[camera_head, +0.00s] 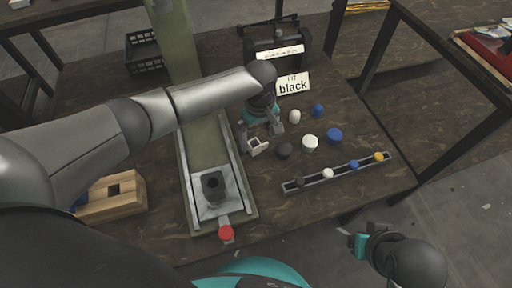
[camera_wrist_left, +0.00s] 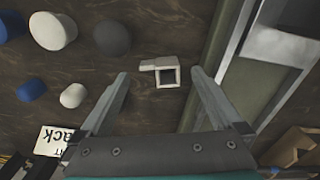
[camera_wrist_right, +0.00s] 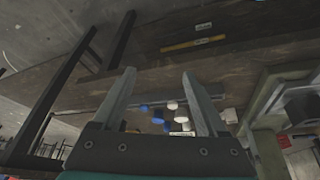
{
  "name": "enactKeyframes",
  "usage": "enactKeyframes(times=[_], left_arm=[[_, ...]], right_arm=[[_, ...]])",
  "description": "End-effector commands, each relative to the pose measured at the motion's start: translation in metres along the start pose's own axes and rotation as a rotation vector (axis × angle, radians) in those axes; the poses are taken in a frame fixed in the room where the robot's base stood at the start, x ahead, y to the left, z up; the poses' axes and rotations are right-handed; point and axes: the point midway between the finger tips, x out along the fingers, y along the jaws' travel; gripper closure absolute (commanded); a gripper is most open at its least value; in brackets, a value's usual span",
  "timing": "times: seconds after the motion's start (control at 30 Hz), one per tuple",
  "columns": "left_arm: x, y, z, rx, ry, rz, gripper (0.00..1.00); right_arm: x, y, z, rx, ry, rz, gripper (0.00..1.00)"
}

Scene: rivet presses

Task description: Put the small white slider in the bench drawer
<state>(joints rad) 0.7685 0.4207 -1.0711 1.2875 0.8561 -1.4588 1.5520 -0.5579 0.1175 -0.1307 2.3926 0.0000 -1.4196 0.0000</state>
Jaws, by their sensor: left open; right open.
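The small white slider (camera_head: 257,147), a squarish hollow piece with a short arm, lies on the brown bench top just right of the green press bed. In the left wrist view the slider (camera_wrist_left: 166,74) is between my left fingertips, with gaps on both sides. My left gripper (camera_head: 262,139) is open, pointing down over it, and holds nothing. My right gripper (camera_head: 351,238) is open and empty, off the bench's front right edge. I cannot make out a bench drawer for certain in any view.
The press bed (camera_head: 205,150) has a dark block (camera_head: 213,186) and a red knob (camera_head: 227,233). White, blue and dark knobs (camera_head: 310,142) stand to the right, beside a knob rail (camera_head: 340,173). A "black" sign (camera_head: 293,84) stands behind. A wooden box (camera_head: 112,197) is left.

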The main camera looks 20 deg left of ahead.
Motion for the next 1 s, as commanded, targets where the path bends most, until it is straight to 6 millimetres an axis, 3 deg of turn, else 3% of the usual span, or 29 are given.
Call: enactKeyframes(times=[0.13,0.5,1.0], left_arm=[[0.019,0.001,-0.002,0.0,0.001,-0.002,0.0],[0.033,0.001,-0.002,0.0,0.001,-0.001,0.0],[0.037,0.001,-0.002,0.0,0.0,-0.001,0.0]], right_arm=[[0.002,-0.012,-0.016,-0.012,0.132,-0.029,0.25],[0.013,-0.034,-0.041,-0.021,0.332,-0.085,0.25],[0.014,-0.042,-0.05,-0.02,0.409,-0.108,0.25]])
